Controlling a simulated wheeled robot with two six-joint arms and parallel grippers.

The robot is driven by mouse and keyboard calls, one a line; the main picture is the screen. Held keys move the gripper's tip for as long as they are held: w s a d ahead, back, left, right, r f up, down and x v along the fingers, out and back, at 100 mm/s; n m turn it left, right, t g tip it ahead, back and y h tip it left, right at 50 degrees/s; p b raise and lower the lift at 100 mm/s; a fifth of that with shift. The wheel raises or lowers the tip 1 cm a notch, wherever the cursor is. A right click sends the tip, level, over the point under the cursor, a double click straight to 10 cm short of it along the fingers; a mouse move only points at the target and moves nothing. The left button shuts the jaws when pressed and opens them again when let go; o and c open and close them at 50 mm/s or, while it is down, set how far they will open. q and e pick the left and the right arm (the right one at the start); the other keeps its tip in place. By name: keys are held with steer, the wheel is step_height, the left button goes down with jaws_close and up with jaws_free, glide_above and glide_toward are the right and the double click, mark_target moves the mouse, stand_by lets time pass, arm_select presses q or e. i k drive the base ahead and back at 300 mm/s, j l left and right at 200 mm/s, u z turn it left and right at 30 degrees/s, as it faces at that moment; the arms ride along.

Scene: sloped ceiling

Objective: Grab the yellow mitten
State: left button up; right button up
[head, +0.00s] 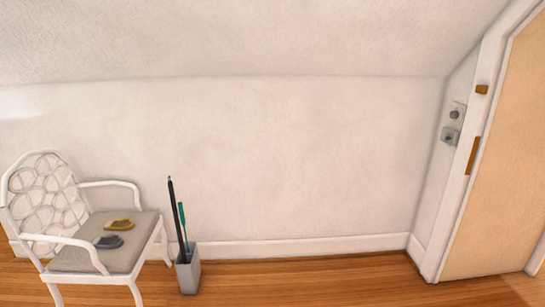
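The yellow mitten (119,224) lies flat on the grey seat (125,257) of a white armchair at the lower left of the head view. A grey mitten (109,242) lies just in front of it on the same seat, a little to the left. The yellow mitten looks uncovered. Neither of my grippers shows in the head view, so I cannot see where they are relative to the mittens.
The white armchair (93,184) has raised armrests on both sides of the seat. A grey holder (188,274) with umbrella-like sticks stands right of it. Wooden floor (330,282) lies clear toward the door (500,170) at right. The ceiling slopes above.

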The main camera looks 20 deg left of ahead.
mark_target(124, 224)
steer(key=i+j+u, duration=0.15)
steer(key=i+u, duration=0.25)
steer(key=i, duration=0.45)
steer(key=i+l+u, duration=0.15)
steer(key=i+u, duration=0.25)
steer(key=i, duration=0.4)
